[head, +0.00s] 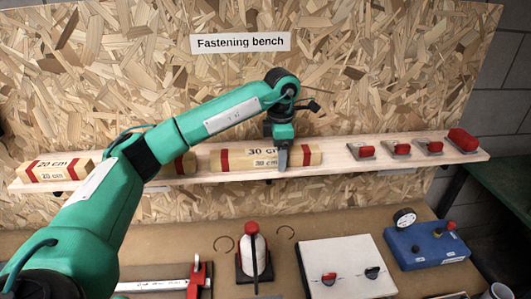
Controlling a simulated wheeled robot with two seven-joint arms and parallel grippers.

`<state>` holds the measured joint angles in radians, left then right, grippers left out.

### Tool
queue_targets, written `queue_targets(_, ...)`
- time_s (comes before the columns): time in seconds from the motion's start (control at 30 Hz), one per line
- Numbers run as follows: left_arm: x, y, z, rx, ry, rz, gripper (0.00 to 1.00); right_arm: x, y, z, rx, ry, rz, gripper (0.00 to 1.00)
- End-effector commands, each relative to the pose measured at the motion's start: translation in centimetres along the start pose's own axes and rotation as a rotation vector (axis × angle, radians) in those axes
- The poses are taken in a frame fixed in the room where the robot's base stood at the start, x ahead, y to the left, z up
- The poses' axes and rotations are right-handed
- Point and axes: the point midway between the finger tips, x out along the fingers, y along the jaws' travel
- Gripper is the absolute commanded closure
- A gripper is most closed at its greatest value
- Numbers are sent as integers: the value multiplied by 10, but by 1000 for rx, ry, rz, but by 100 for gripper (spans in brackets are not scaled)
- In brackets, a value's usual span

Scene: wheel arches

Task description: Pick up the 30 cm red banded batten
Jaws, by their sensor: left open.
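The 30 cm red banded batten (239,159) lies on the wooden shelf (335,163), near its middle. It is pale wood with red bands and "30 cm" lettering. My left gripper (282,160) points down at the batten, right of its middle, and hides a strip of it. The gripper is open; whether the fingers straddle or touch the batten I cannot tell. The 20 cm batten (55,169), also red banded, lies at the shelf's left end. Another red-banded piece (183,164) lies between them, mostly behind my left arm. My right gripper is not in view.
Several red-topped items, one a red block (462,140), sit on the shelf's right part. The bench below holds a red-and-white upright device (253,252), a white panel (345,268) and a blue box with a gauge (428,245). A chipboard wall (400,70) stands behind.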

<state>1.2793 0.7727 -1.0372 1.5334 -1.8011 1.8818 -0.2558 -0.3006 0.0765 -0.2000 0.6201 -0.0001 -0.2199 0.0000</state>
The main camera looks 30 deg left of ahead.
Motion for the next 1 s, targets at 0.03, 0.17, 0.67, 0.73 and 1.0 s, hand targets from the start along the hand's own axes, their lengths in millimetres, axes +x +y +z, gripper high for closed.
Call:
queue_targets(0.03,1,0,0,0,0,0,34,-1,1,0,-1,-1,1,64)
queue_targets(0.17,2,0,0,0,0,1,34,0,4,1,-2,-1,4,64)
queue_targets(0.67,1,0,0,-1,0,1,91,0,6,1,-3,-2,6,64)
queue_targets(0.73,1,0,0,-1,0,1,91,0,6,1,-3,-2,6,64)
queue_targets(1.0,-11,1,0,-1,-2,4,91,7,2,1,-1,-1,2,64)
